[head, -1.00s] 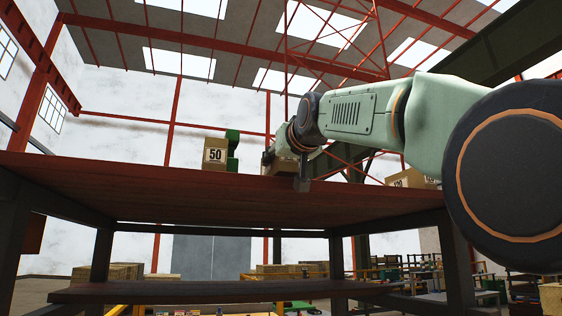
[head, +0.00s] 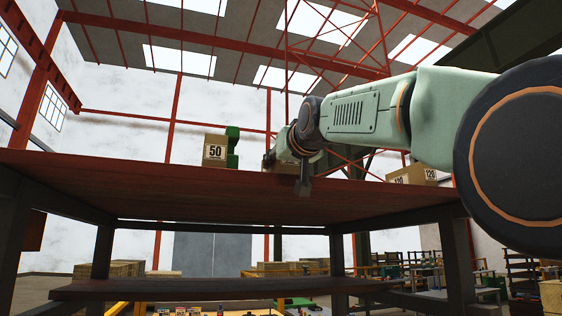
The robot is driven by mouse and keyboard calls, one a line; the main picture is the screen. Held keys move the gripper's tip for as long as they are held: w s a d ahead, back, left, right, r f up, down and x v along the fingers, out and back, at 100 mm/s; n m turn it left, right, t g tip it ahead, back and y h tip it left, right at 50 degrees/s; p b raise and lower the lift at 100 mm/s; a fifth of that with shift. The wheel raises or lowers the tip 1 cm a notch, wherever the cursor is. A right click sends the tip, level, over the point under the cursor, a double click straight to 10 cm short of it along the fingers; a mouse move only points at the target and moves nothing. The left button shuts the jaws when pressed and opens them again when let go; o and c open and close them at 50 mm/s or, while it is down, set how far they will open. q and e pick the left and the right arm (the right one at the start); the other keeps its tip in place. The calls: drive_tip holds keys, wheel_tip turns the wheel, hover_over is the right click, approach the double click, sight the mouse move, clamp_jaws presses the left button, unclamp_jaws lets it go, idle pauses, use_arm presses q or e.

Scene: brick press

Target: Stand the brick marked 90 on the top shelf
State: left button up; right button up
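My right arm reaches in from the right over the top shelf (head: 190,190). The brick is low at the shelf top, partly hidden by the gripper and the shelf edge. No number shows on it, and I cannot tell whether the fingers press on it. My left gripper is not in view.
A brick marked 50 (head: 215,151) stands on the shelf at the left, with a green object (head: 233,147) beside it. Another brick marked 120 (head: 425,176) sits at the right. A lower shelf (head: 200,289) runs underneath. Shelf room shows left of the 50 brick.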

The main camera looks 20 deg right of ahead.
drive_tip(key=shift+s+f, duration=0.1)
idle(0.3)
drive_tip(key=o, duration=1.2)
drive_tip(key=shift+c, duration=0.2)
drive_tip(key=shift+f, duration=0.1)
